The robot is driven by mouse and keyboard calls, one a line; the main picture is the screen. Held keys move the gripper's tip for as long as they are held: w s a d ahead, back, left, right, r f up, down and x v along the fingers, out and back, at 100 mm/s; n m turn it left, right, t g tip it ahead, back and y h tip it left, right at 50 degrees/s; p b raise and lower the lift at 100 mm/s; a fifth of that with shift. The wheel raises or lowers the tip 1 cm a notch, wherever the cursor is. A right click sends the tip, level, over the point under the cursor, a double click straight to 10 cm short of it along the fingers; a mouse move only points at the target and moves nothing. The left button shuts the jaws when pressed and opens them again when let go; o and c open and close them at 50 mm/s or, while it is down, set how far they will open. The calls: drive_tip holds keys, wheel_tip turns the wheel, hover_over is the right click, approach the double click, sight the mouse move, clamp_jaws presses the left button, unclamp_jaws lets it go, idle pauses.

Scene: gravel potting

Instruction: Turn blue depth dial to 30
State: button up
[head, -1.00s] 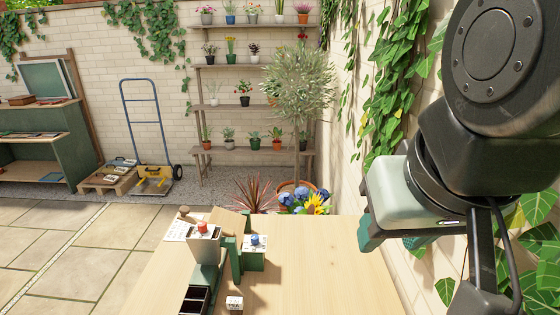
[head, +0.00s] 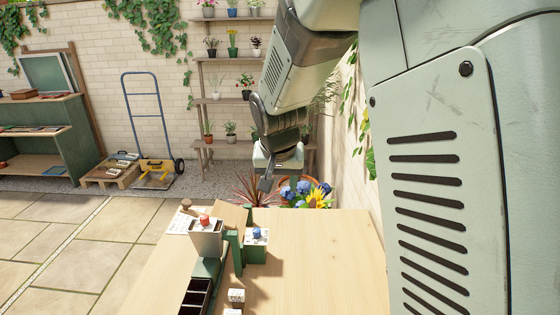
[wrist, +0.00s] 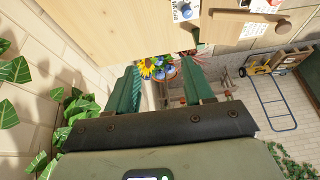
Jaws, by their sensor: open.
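The blue depth dial (head: 256,233) sits on a white-faced top of a green block on the wooden table, right of the machine. Its setting is too small to read. It also shows at the top edge of the wrist view (wrist: 187,11). My gripper (head: 267,185) hangs in the air above and beyond the dial, in front of the back shelves, apart from it. In the wrist view its two green fingers (wrist: 160,89) are spread and empty.
A red knob (head: 204,220) tops the hopper left of the dial, with a wooden knob (head: 186,203) behind. The table's right side (head: 320,260) is clear. Flowers (head: 308,193) stand beyond its far edge.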

approach(256, 230)
drive_tip(key=x, duration=0.8)
drive_tip(key=shift+w+f, duration=0.15)
drive_tip(key=shift+f, duration=0.1)
drive_tip(key=shift+c, duration=0.3)
clamp_jaws()
